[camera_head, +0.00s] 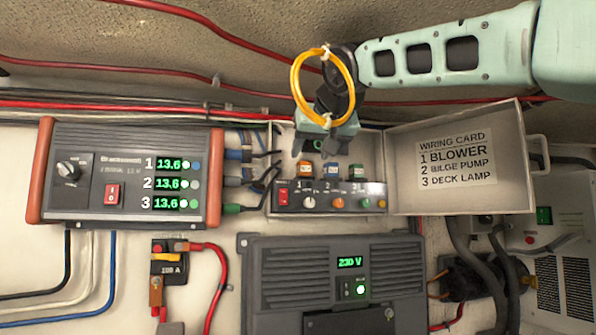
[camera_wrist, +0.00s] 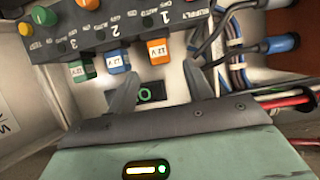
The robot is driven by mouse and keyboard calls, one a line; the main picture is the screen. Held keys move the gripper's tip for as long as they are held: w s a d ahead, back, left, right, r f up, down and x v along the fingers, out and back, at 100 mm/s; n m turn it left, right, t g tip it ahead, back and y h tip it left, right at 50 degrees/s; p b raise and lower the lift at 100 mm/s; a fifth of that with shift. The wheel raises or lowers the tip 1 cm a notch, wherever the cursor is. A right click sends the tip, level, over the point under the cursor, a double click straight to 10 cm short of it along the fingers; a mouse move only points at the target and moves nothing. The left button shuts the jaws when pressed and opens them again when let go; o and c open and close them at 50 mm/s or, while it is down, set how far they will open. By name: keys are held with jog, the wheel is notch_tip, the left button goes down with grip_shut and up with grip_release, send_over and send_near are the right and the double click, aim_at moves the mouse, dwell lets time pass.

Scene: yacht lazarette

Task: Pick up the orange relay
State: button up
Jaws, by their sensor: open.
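The orange relay (camera_head: 305,170) stands in the open grey box, above position 1 of the switch strip. In the wrist view the orange relay (camera_wrist: 157,50) is marked 12 V and lies just beyond my fingertips, roughly between their lines. My gripper (camera_head: 331,147) is open and empty above the row of relays. In the wrist view the two fingers of my gripper (camera_wrist: 162,72) are spread, and neither visibly touches the relay. A blue relay (camera_wrist: 118,61) and a green relay (camera_wrist: 82,69) stand beside it in the same row.
The switch strip (camera_head: 318,204) with coloured knobs runs along the relays. Plugged cables (camera_head: 262,180) crowd the box's left side. The open lid (camera_head: 500,185) with a wiring card is at right. A yellow wire coil (camera_head: 297,85) overlaps my wrist in view.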

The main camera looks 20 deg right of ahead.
aim_at(306, 163)
jog(key=p+x, duration=0.3)
jog(key=x, duration=0.3)
jog(key=shift+w+f, duration=0.1)
jog(key=shift+f, duration=0.25)
jog(key=c, duration=1.1)
